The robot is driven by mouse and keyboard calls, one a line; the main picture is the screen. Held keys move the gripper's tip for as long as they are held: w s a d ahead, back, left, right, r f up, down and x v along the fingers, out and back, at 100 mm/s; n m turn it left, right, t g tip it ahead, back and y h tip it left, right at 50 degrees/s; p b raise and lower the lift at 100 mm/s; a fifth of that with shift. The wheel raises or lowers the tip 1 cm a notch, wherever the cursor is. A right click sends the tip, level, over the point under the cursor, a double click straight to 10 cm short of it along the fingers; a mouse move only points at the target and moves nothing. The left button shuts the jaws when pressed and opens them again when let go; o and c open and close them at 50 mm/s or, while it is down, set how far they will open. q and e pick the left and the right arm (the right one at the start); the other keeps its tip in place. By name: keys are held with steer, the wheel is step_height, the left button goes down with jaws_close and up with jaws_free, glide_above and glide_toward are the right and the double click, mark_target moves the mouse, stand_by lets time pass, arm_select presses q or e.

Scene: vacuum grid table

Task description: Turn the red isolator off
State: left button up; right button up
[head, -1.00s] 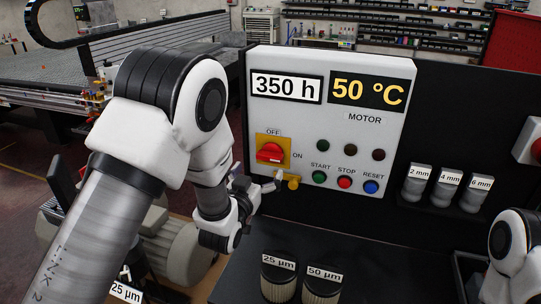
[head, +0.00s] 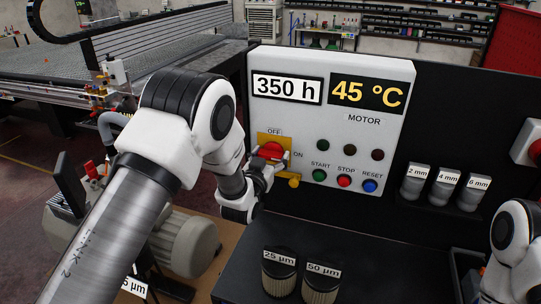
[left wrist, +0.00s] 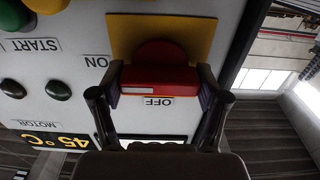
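The red isolator (head: 271,149) is a rotary handle on a yellow plate, at the lower left of the grey motor panel (head: 385,215). Its handle bar lies level, in line with the ON label; OFF is above it. In the left wrist view the red handle (left wrist: 158,80) appears upside down, between my left gripper's (left wrist: 160,88) spread fingers, one at each end of the bar. I cannot tell whether they touch it. In the head view my left gripper (head: 267,171) is at the isolator, partly covering its lower part. My right gripper is out of view.
The panel has START (head: 319,175), STOP (head: 344,181) and RESET (head: 369,186) buttons close to the isolator's right. Its displays read 350 h and 45 °C. Labelled filters (head: 320,283) stand on the black bench below. Part of my right arm shows at right.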

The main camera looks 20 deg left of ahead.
arm_select(q)
steer(key=n+b, duration=0.2)
steer(key=shift+f+n+b, duration=0.15)
steer(key=shift+n+b, duration=0.25)
steer(key=n+b, duration=0.4)
steer(key=n, duration=0.1)
steer(key=n+b, duration=0.3)
steer(key=n, duration=0.2)
steer(key=shift+n, duration=0.4)
steer(key=n+b, duration=0.2)
steer(key=n, duration=0.2)
steer(key=shift+a+n, duration=0.1)
steer(key=shift+n, duration=0.2)
steer(key=o, duration=1.2)
steer(key=shift+c, duration=0.2)
